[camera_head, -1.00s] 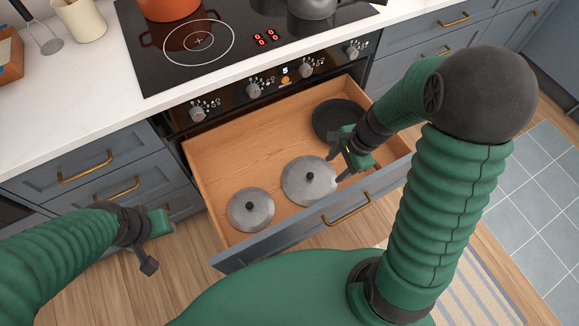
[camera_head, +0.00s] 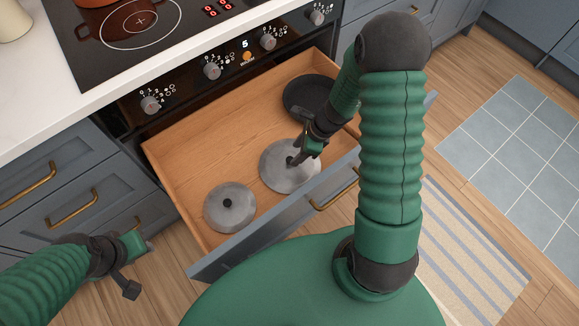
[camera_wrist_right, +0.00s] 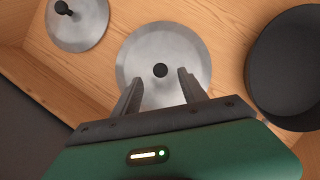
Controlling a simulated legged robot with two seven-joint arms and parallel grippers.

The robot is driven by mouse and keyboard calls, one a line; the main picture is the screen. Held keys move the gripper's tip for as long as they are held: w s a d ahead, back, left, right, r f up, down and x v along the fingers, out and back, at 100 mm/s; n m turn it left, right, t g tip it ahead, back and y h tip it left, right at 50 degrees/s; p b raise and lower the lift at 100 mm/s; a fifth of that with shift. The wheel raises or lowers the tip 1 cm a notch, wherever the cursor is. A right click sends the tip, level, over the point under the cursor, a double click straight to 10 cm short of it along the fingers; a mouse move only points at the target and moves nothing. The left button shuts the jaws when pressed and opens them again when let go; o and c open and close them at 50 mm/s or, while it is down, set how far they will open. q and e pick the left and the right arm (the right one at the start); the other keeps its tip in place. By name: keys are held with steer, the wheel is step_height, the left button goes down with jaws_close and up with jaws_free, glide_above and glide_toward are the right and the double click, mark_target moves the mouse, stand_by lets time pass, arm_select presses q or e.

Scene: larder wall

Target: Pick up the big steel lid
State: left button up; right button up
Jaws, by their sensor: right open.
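The big steel lid (camera_head: 283,178) lies flat in the open wooden drawer, with a black knob at its centre. In the right wrist view the big steel lid (camera_wrist_right: 190,52) is straight ahead, its knob just beyond the fingertips. My right gripper (camera_head: 296,158) is open over the lid, with the knob partly hidden behind it in the head view. In the right wrist view the fingers (camera_wrist_right: 160,80) are spread to either side of the knob's line, with nothing between them.
A smaller steel lid (camera_head: 230,208) lies left of the big one in the drawer (camera_head: 195,150). A black pan (camera_head: 306,92) lies at the drawer's back right. The drawer front (camera_head: 250,238) borders the near side. The stove (camera_head: 190,85) is behind.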

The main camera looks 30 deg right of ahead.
mark_target(291, 159)
steer(key=b+x, duration=0.2)
steer(key=x, duration=0.3)
steer(key=shift+f+b, duration=0.2)
steer(key=shift+b, duration=0.2)
steer(key=shift+r, duration=0.15)
steer(key=shift+c, duration=0.8)
jaws_close()
